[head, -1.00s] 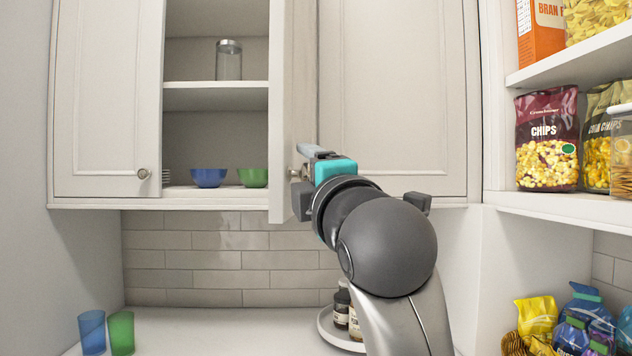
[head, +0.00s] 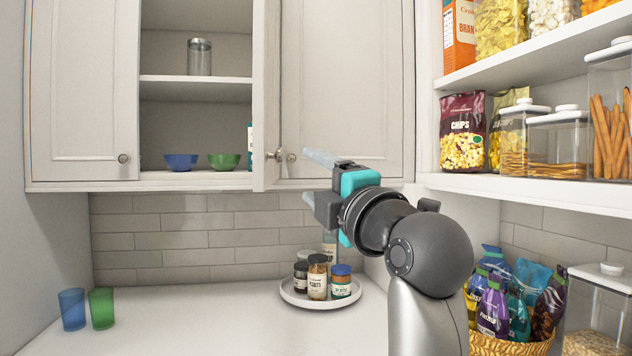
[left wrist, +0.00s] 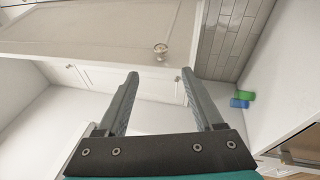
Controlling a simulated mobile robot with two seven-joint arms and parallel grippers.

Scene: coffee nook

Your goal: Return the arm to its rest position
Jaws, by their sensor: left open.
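My left gripper (head: 306,176) is open and empty, in front of the closed right cabinet door (head: 345,90). Its two fingers stand apart in the left wrist view (left wrist: 159,76), with a round knob (left wrist: 161,50) beyond and between them, not touched. In the head view my fingers are a little right of the open cabinet door (head: 266,90), which stands nearly edge-on. A gap shows between them and that door's knob (head: 274,156). My right gripper is in neither view.
A blue bowl (head: 181,162) and green bowl (head: 224,161) sit in the open cabinet. Jars stand on a round tray (head: 330,303) below my arm. Loaded shelves (head: 540,190) lie to the right. A blue cup (head: 72,309) and green cup (head: 101,308) stand on the counter (head: 190,320).

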